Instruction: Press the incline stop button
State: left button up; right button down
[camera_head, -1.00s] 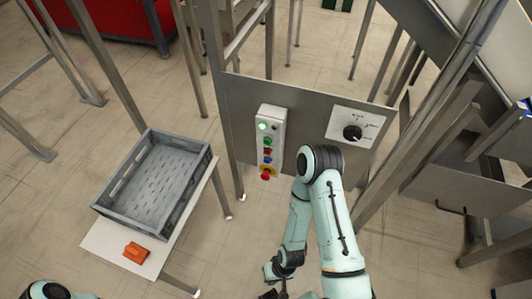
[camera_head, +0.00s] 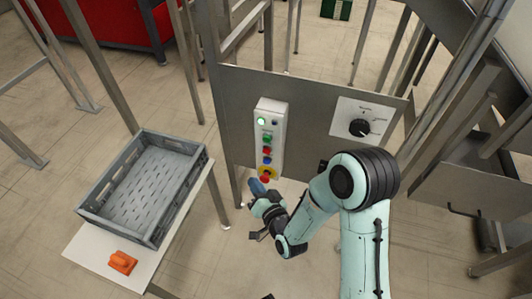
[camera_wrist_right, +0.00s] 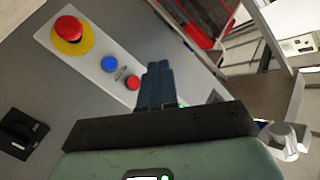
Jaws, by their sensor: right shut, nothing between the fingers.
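A white control box (camera_head: 271,140) is mounted on a grey panel. From top to bottom it has a lit green lamp, a green button, a red button (camera_head: 266,151), a blue button and a red mushroom button on yellow (camera_head: 266,175). Labels are unreadable. My right gripper (camera_head: 256,187) is shut and empty, just below the mushroom button in the head view. In the right wrist view its dark blue fingers (camera_wrist_right: 158,82) point at the panel beside the small red button (camera_wrist_right: 133,82), and green shows partly behind them. Contact cannot be told. My left gripper is not in view.
A black rotary knob (camera_head: 359,128) sits on a white plate right of the box. A grey crate (camera_head: 101,225) and an orange object (camera_head: 122,262) rest on a table at left. Metal posts flank the panel.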

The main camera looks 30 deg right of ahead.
aim_at(266, 151)
pick_arm(q)
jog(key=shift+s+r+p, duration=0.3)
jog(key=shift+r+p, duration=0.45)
jog(key=shift+p, duration=0.15)
pick_arm(e)
jog(key=shift+w+d, duration=1.45)
jog(key=shift+d, duration=0.25)
jog(key=shift+w+d, duration=1.4)
jog(key=shift+d, duration=0.3)
pick_arm(q)
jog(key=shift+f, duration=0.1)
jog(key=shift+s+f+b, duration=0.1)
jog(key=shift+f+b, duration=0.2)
jog(key=shift+b, duration=0.05)
pick_arm(e)
jog(key=shift+w+d, duration=0.25)
jog(key=shift+d, duration=0.05)
